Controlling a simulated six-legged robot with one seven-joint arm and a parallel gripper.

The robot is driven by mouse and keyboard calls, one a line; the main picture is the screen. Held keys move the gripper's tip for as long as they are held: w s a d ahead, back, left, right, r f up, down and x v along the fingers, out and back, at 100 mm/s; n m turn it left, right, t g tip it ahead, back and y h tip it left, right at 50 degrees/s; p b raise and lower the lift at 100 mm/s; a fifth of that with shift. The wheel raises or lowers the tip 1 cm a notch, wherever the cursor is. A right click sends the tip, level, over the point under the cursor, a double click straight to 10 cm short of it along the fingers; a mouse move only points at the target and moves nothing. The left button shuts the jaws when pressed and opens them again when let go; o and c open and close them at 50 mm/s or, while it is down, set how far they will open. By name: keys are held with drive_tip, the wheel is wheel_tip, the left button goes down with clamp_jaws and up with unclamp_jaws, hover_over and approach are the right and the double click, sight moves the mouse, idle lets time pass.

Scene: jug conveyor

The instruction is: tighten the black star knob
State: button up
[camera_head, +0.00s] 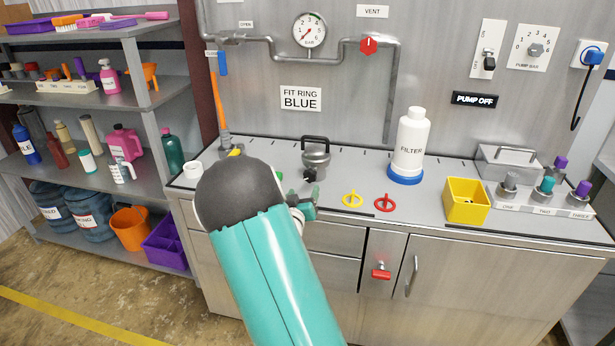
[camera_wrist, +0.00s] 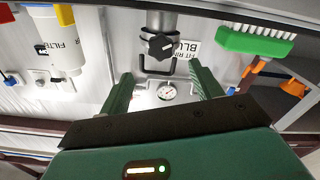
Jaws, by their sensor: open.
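The black star knob (camera_wrist: 160,47) shows in the wrist view on the side of a metal canister (camera_wrist: 160,22). In the head view the canister (camera_head: 317,158) stands on the counter with its black handle on top, and the knob (camera_head: 309,175) is at its lower front, small and partly hidden by my gripper. My gripper (camera_wrist: 162,72) is open and empty. In the wrist view its two green fingers point toward the knob, which appears between and beyond their tips, apart from both. In the head view my gripper (camera_head: 308,205) is just in front of the canister, partly hidden by my arm.
A white filter bottle (camera_head: 412,142) with a blue ring stands right of the canister. Yellow (camera_head: 352,199) and red (camera_head: 384,204) rings lie at the front. A yellow box (camera_head: 466,201) stands further right. A green brush (camera_wrist: 255,42) is at right in the wrist view.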

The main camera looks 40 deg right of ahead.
sight(309, 177)
drive_tip(key=x, duration=1)
drive_tip(key=shift+w+d, duration=0.1)
drive_tip(key=shift+w, duration=0.15)
drive_tip(key=c, duration=1)
